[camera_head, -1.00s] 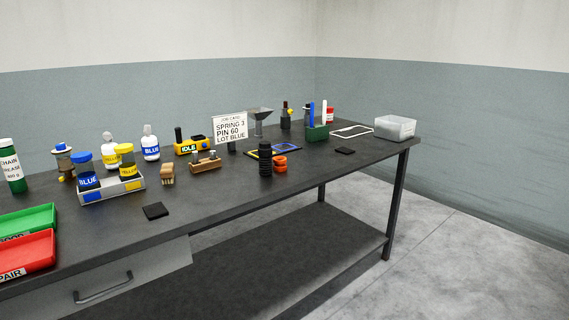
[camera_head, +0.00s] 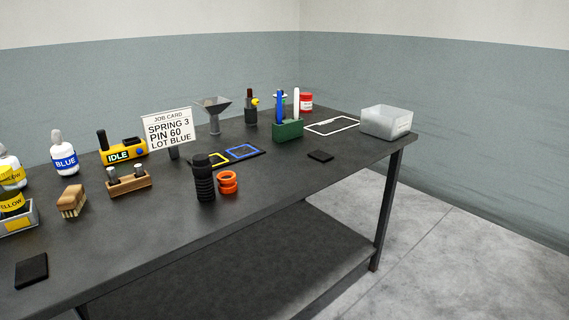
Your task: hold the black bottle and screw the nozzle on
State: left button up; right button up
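A black ribbed upright cylinder (camera_head: 205,184) with a narrower black top stands near the front edge of the table, left of a stack of orange rings (camera_head: 228,183). A small dark bottle-like thing (camera_head: 251,117) with a reddish-brown top and a yellow part at its side stands farther back. I cannot tell for sure which of the two is the black bottle. No separate nozzle can be made out with certainty. Neither of my grippers is in view.
The dark table (camera_head: 270,182) holds a job card (camera_head: 169,129), a funnel on a stand (camera_head: 213,110), a green pen holder (camera_head: 287,131), a clear bin (camera_head: 386,122), a wooden block with metal pins (camera_head: 128,183) and a brush (camera_head: 72,200). Bare tabletop lies right of the orange rings.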

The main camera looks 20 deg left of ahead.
aim_at(202, 167)
jog(key=u, duration=0.25)
jog(key=i, duration=1.05)
jog(key=u, duration=1.4)
jog(key=i, duration=0.5)
jog(key=u, duration=0.55)
